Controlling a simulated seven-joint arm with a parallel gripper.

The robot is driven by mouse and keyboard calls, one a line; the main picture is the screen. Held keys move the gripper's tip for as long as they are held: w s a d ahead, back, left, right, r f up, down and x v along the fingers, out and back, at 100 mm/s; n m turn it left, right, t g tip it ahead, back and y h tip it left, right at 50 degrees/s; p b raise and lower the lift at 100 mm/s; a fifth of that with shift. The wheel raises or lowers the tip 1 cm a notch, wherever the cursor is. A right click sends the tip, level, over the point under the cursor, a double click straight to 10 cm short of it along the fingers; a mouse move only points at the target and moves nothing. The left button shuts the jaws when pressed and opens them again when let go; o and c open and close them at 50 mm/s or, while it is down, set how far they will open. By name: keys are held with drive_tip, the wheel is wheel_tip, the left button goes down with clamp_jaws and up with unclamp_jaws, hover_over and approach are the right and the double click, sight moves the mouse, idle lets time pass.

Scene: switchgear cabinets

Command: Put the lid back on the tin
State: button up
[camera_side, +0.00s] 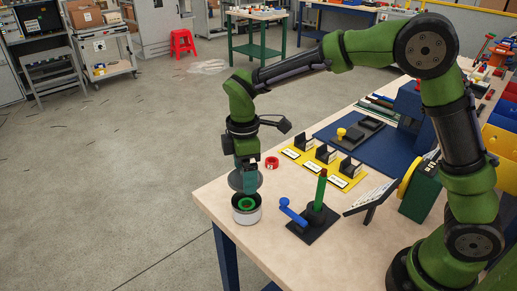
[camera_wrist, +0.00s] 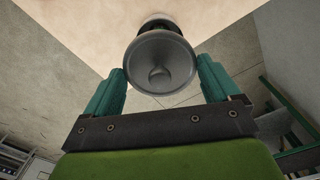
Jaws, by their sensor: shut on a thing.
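The tin (camera_side: 246,216) is a short pale can with a dark rim, upright near the table's left corner. Its top is open, and something green (camera_side: 247,203) shows inside. My gripper (camera_side: 247,188) points down just above the tin. It is shut on the grey round lid (camera_side: 235,182), which is held over the tin, apart from the table. In the wrist view the lid (camera_wrist: 160,58) fills the space between my teal fingers (camera_wrist: 160,80), with a small round knob at its middle. A dark round shape shows behind the lid; most of it is hidden.
A red ring (camera_side: 272,163) lies behind the tin. A blue crank and green handle stand on a black plate (camera_side: 315,226) to the right. Yellow plates with black blocks (camera_side: 325,155) lie further back. The table edge is close on the tin's left.

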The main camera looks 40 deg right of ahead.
drive_tip(key=shift+f, duration=3.05)
drive_tip(key=shift+f, duration=0.15)
drive_tip(key=o, duration=0.7)
drive_tip(key=shift+o, duration=0.2)
drive_tip(key=shift+r, duration=3.55)
clamp_jaws()
